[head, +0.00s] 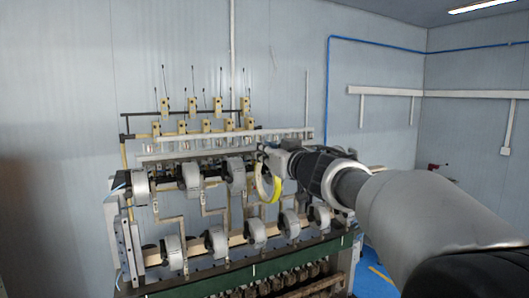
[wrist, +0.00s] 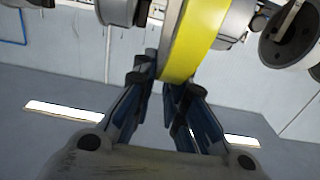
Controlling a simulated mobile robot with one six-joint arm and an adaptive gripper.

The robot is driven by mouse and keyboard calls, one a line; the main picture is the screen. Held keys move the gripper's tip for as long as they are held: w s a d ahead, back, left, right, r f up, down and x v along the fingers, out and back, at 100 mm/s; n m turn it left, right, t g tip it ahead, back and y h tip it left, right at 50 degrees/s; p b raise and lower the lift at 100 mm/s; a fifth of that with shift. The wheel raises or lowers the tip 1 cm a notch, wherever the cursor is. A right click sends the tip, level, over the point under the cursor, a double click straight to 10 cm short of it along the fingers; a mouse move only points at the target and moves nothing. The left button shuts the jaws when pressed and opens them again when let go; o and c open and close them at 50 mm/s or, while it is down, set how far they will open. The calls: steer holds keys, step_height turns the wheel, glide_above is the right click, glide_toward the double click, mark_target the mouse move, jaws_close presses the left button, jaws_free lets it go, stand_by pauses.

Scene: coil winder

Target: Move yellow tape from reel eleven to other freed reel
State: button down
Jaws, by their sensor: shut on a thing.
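The yellow tape (head: 277,189) is a ring near the middle of the coil winder (head: 245,272), at the level of the upper row of reels. My gripper (head: 268,157) reaches in from the right and is shut on its upper edge. In the wrist view the yellow tape (wrist: 197,38) stands between the two blue fingers of my gripper (wrist: 168,80). I cannot tell whether the tape is around a reel or clear of it. My gripper and arm hide part of the upper row. No reel numbers are readable.
Grey-white reels show in the upper row, such as one left of the tape (head: 236,176), and several in the lower row, such as one below it (head: 255,233). Thin upright rods and yellow tensioners (head: 206,125) stand above.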

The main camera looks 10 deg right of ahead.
steer(key=shift+w, duration=0.15)
steer(key=p+x, duration=0.4)
steer(key=x, duration=0.3)
steer(key=shift+w+a, duration=0.15)
steer(key=shift+w, duration=0.2)
stand_by(0.7)
steer(key=shift+d+p, duration=0.25)
steer(key=shift+p, duration=0.15)
stand_by(0.4)
steer(key=shift+w+d+p, duration=0.2)
steer(key=shift+d+p, duration=0.2)
steer(key=shift+d, duration=0.1)
steer(key=shift+w+d, duration=0.1)
steer(key=shift+d, duration=0.15)
steer(key=shift+d+p, duration=0.25)
steer(key=shift+p, duration=0.1)
steer(key=shift+w+d, duration=0.25)
steer(key=shift+d, duration=0.3)
steer(key=shift+w+d, duration=0.2)
steer(key=shift+d, duration=0.4)
